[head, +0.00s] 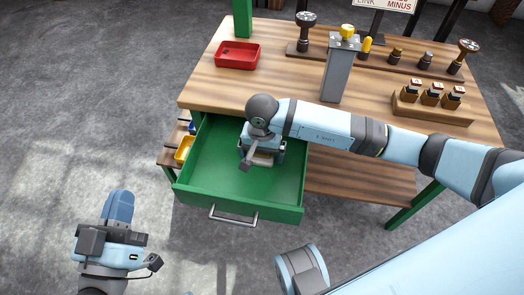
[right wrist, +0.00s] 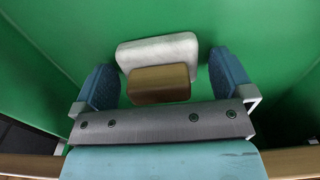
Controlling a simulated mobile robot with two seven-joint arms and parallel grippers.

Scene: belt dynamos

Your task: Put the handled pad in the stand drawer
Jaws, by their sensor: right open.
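The handled pad, a whitish block with a brown wooden handle (right wrist: 160,84), lies on the floor of the open green stand drawer (head: 215,165). In the head view part of the pad (head: 263,159) shows under my right gripper (head: 262,156). My right gripper is open inside the drawer; in the right wrist view its blue fingers (right wrist: 165,82) stand on either side of the pad's handle, with gaps at both sides. My left gripper (head: 118,207) is out over the grey floor, left of the drawer, away from the pad; its finger gap is hidden from this angle.
The wooden bench top (head: 225,90) above the drawer carries a red tray (head: 237,55), a grey post (head: 340,75) and a wooden block with small bottles (head: 432,105). A yellow bin (head: 184,149) sits on the shelf left of the drawer. The drawer's left part is clear.

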